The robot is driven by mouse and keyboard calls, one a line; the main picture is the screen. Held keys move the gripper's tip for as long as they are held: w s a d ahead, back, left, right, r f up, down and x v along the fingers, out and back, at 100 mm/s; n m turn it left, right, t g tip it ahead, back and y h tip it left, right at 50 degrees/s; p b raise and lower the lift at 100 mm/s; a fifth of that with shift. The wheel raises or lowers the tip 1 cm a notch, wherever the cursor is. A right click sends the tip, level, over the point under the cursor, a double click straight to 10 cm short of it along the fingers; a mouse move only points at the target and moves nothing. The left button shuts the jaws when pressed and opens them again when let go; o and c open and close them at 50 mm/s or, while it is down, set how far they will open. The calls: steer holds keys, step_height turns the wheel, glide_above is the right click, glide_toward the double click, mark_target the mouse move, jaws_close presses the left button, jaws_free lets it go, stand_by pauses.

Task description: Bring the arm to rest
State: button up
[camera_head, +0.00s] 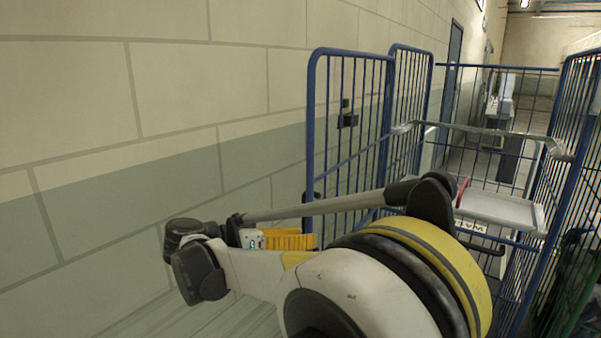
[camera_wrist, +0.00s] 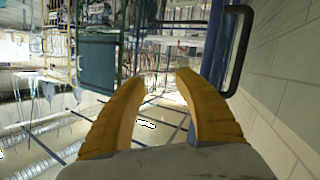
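My arm (camera_head: 360,280) stretches across the lower middle of the head view, in front of the blue cage trolley and near the wall. My gripper shows in the wrist view (camera_wrist: 160,85) as two yellow ribbed fingers. The fingertips are apart, with nothing between them. In the head view a small part of yellow ribbed finger (camera_head: 290,242) shows behind the arm links; the rest of the gripper is hidden there. No sling bag can be made out clearly in either view.
A blue wire cage trolley (camera_head: 318,120) stands right of centre, with a pale tray (camera_head: 500,210) inside it. A block wall (camera_head: 90,120) runs along the left. A dark door (camera_head: 453,70) is farther back. Dark green material (camera_head: 580,270) lies at the right edge.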

steer(key=s+d+f+n+g+y, duration=0.1)
steer(key=s+d+n+y, duration=0.25)
steer(key=d, duration=0.45)
steer(key=s+d+f+n+g+y, duration=0.1)
steer(key=s+d+n+y, duration=0.1)
steer(key=s+d, duration=0.45)
steer(key=s+d+f+n+t+y, duration=0.1)
steer(key=s+d+f+y, duration=0.1)
steer(key=s+f+y, duration=0.2)
steer(key=s+d+f+n+t+y, duration=0.1)
steer(key=s+f+y, duration=0.3)
steer(key=s, duration=0.7)
steer(key=shift+s+d+n, duration=0.25)
steer(key=shift+d+n, duration=0.45)
steer(key=shift+n, duration=0.05)
